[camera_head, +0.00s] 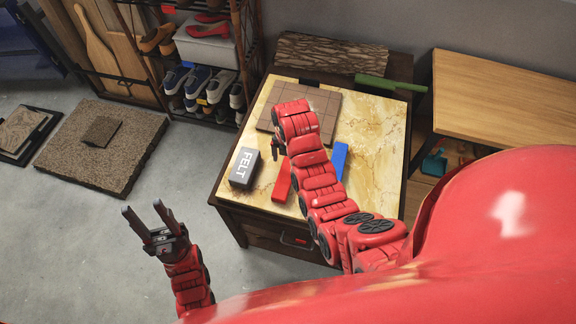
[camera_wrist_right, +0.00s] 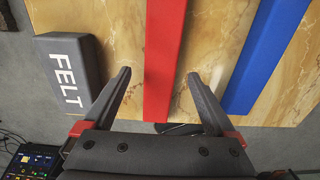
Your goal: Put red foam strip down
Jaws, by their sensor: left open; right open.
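The red foam strip (camera_head: 282,184) lies on the marble-topped table (camera_head: 380,135), partly hidden by my right arm in the head view. In the right wrist view the red strip (camera_wrist_right: 163,60) runs up the picture between the fingertips of my right gripper (camera_wrist_right: 159,76). Both fingers are spread and a gap shows on each side of the strip. My right gripper (camera_head: 279,150) also shows over the table in the head view. My left gripper (camera_head: 148,221) is open and empty above the floor, left of the table.
A dark felt block (camera_head: 244,168) stands left of the red strip, and a blue strip (camera_head: 340,158) lies to its right. A brown tile (camera_head: 325,105) and a green-handled tool (camera_head: 390,83) are farther back. A shoe rack (camera_head: 210,60) stands behind left.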

